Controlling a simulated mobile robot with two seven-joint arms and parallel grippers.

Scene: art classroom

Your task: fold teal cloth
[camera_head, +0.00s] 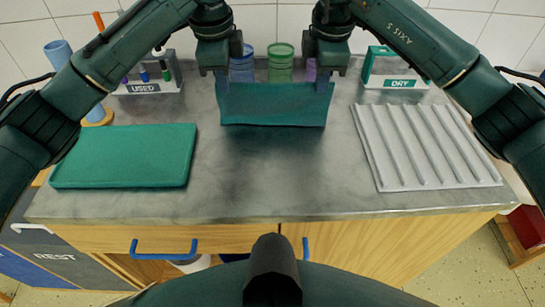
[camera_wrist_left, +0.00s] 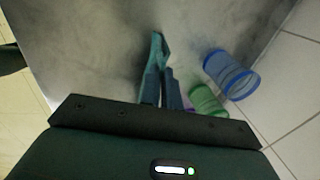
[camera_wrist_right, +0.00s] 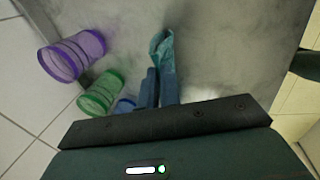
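The teal cloth (camera_head: 272,106) hangs between my two grippers above the back middle of the grey counter, its lower edge at or near the surface. My left gripper (camera_head: 220,82) is shut on its upper left corner, and my right gripper (camera_head: 323,82) is shut on its upper right corner. In the left wrist view the cloth (camera_wrist_left: 158,47) shows edge-on at the fingertips. In the right wrist view the cloth (camera_wrist_right: 161,45) also shows edge-on between the fingers. Whether its lower edge touches the counter is hard to tell.
A teal mat or tray (camera_head: 125,157) lies at left, and a white ribbed rack (camera_head: 425,147) at right. Blue (camera_head: 242,67), green (camera_head: 281,63) and purple (camera_wrist_right: 72,55) cups stand behind the cloth. USED (camera_head: 146,87) and DRY (camera_head: 398,82) holders flank them. The front middle counter is clear.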

